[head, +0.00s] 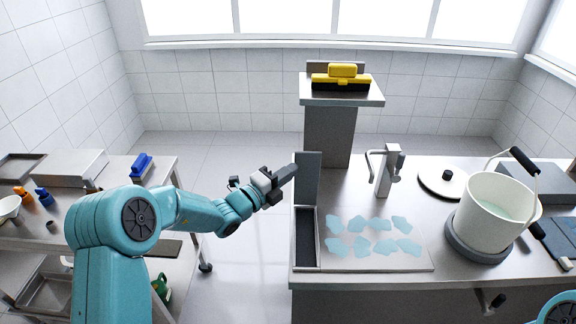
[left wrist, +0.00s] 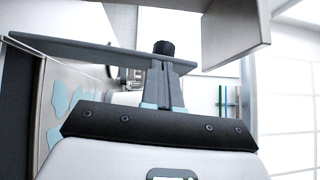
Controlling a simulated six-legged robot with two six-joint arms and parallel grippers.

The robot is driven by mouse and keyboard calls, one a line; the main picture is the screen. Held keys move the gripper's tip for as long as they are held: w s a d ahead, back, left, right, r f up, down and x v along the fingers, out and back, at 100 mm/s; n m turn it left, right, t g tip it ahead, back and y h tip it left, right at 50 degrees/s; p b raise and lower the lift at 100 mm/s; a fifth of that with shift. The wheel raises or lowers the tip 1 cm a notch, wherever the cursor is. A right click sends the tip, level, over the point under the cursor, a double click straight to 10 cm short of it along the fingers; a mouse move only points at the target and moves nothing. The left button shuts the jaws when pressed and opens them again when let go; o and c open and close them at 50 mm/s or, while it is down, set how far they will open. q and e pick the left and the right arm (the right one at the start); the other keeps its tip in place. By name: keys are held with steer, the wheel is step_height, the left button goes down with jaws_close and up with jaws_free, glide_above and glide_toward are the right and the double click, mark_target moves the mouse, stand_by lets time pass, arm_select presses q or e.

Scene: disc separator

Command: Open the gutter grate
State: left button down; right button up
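The gutter grate (head: 308,178) is a grey rectangular panel standing upright at the left end of the steel counter. In front of it lies the narrow, dark open gutter (head: 306,238). My left gripper (head: 288,172) is at the left side of the raised grate, near its upper part. In the left wrist view the fingers (left wrist: 165,88) stand close together and look shut. A long grey plate, probably the grate (left wrist: 85,52), runs across close to the fingertips. I cannot tell whether they touch it. My right gripper is not in view; only part of my right arm shows at the lower right.
Pale blue flakes (head: 372,246) lie on the counter right of the gutter. A tap (head: 387,170), a white bucket (head: 490,205) and a round lid (head: 436,186) stand further right. A cart (head: 150,198) stands left.

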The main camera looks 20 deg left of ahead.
arm_select(q)
steer(key=shift+w+a+r+n+g+y+p, duration=0.15)
steer(key=shift+w+n+g+p, duration=0.1)
steer(key=shift+w+p, duration=0.3)
steer(key=shift+w+a+r+n+g+y+p, duration=0.15)
steer(key=shift+w+n+p, duration=0.1)
steer(key=shift+w+p, duration=0.3)
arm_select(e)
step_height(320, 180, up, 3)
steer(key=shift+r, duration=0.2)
arm_select(q)
steer(key=shift+f, duration=0.15)
steer(key=shift+s, duration=0.1)
